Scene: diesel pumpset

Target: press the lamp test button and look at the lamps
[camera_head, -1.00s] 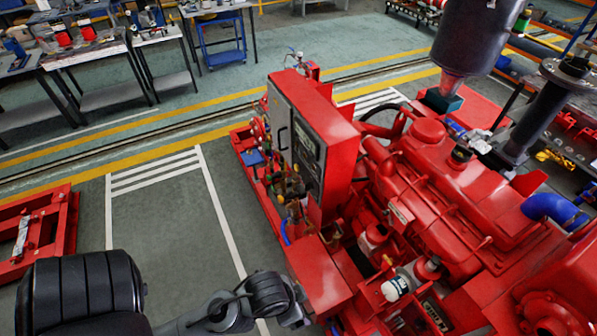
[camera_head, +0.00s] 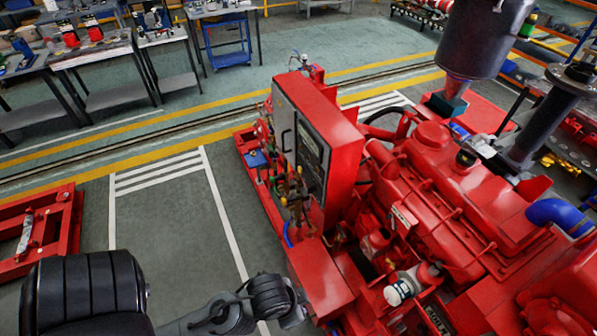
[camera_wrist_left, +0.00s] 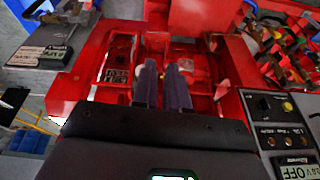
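In the left wrist view, a grey control panel (camera_wrist_left: 277,130) shows at the lower right. It has a black knob (camera_wrist_left: 264,104), a yellow button (camera_wrist_left: 287,106), a row of small dull amber lamps (camera_wrist_left: 286,142) and a label ending in "OFF". I cannot tell which control is the lamp test button. My left gripper (camera_wrist_left: 162,66) points ahead, left of this panel and apart from it. A thin gap shows between its fingers, with nothing held; whether that is its shut position is unclear. The head view shows the red panel cabinet (camera_head: 345,150); its dark face is seen obliquely. My right gripper is not in view.
The red engine (camera_head: 450,190) fills the right side of the head view. Pipes and valves (camera_head: 292,195) crowd beside the cabinet. A red frame (camera_head: 45,225) lies on the floor at left, and workbenches (camera_head: 95,50) stand behind.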

